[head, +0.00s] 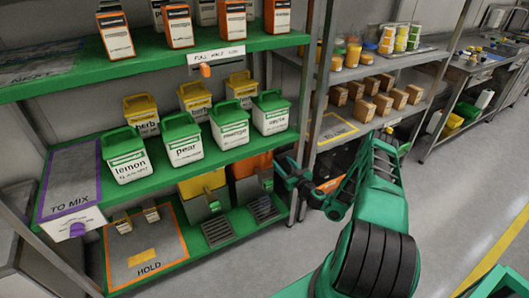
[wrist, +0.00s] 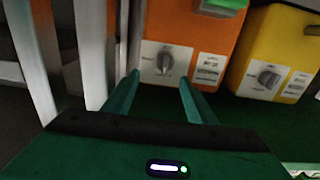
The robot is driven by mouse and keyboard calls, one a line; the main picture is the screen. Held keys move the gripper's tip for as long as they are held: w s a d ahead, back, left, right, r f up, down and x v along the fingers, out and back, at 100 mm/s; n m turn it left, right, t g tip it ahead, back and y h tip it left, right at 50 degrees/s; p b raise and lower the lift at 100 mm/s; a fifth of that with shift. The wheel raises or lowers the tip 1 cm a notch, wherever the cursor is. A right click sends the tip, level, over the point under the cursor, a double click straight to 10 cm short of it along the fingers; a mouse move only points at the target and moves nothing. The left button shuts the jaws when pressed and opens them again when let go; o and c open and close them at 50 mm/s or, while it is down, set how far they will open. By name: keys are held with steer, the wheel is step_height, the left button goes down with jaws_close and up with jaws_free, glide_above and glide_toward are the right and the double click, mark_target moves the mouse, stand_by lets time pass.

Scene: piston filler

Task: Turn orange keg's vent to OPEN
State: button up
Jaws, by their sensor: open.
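The orange keg (wrist: 195,30) fills the upper middle of the wrist view. Its grey vent knob (wrist: 164,62) sits on a white plate whose lettering is too small to read, so I cannot tell the setting. My gripper (wrist: 159,80) is open and empty. Its two fingers stand either side of the knob in the picture, and I cannot tell how far off it is. In the head view, my gripper (head: 285,173) is at the right end of the lower green shelf, close to an orange container (head: 250,164).
A yellow keg (wrist: 285,45) with a similar knob (wrist: 268,77) stands right of the orange one in the wrist view. Pale upright posts (wrist: 92,50) are close on the left. In the head view, white tubs (head: 125,155) fill the shelf above.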

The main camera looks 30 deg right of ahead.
steer(key=w+a, duration=0.1)
steer(key=w, duration=1)
steer(key=shift+w+a, duration=0.1)
